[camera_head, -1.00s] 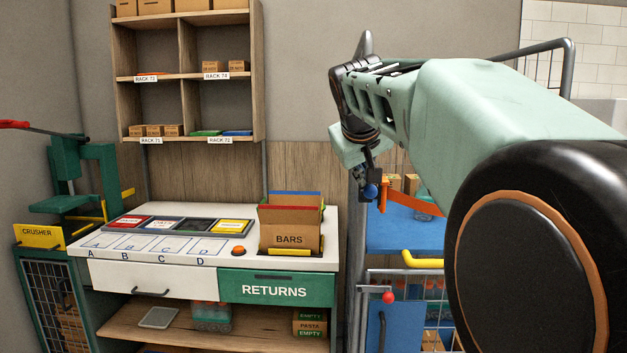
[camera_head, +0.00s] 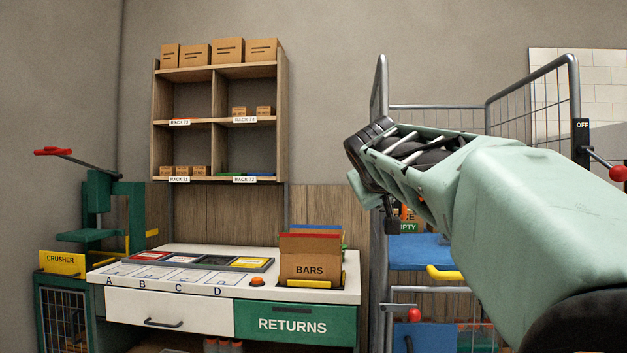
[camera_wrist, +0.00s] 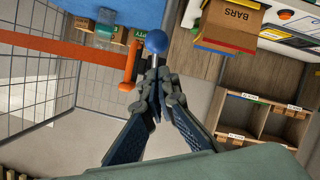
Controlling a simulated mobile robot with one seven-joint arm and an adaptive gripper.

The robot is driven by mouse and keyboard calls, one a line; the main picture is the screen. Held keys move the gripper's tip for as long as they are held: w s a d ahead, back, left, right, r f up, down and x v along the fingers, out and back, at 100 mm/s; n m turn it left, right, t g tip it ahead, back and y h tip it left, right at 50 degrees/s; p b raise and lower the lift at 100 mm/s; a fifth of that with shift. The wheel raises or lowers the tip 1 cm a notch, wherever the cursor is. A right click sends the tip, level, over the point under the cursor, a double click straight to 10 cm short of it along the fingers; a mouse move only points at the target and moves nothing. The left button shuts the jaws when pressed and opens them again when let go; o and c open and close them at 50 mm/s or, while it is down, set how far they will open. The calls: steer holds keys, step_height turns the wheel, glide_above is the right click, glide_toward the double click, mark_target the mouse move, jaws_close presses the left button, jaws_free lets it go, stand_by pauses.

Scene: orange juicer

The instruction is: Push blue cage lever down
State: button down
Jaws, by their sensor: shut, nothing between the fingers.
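The blue ball knob of the cage lever (camera_wrist: 156,41) shows in the wrist view, just beyond my fingertips, with a short stem below it. My gripper (camera_wrist: 157,82) is shut and empty, its tips close together beside the stem. I cannot tell whether they touch it. An orange bar (camera_wrist: 72,53) with an upright orange end (camera_wrist: 130,70) lies to the left of the knob. In the head view my arm hides the blue knob and the fingertips.
The wire cage (camera_head: 530,85) has blue shelves (camera_head: 420,252), a yellow handle (camera_head: 446,272) and a red-knobbed lever (camera_head: 617,173) by an OFF label. Left stand the white counter (camera_head: 170,303), the BARS box (camera_head: 309,269), the wall rack (camera_head: 218,98) and the green crusher (camera_head: 97,208).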

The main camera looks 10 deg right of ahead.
steer(key=shift+w+d+f+b, duration=0.1)
steer(key=shift+w+f+b, duration=0.1)
steer(key=shift+f+b, duration=0.85)
steer(key=shift+w+f+b, duration=0.15)
steer(key=shift+f+b, duration=0.55)
steer(key=shift+f, duration=0.65)
steer(key=shift+f, duration=0.15)
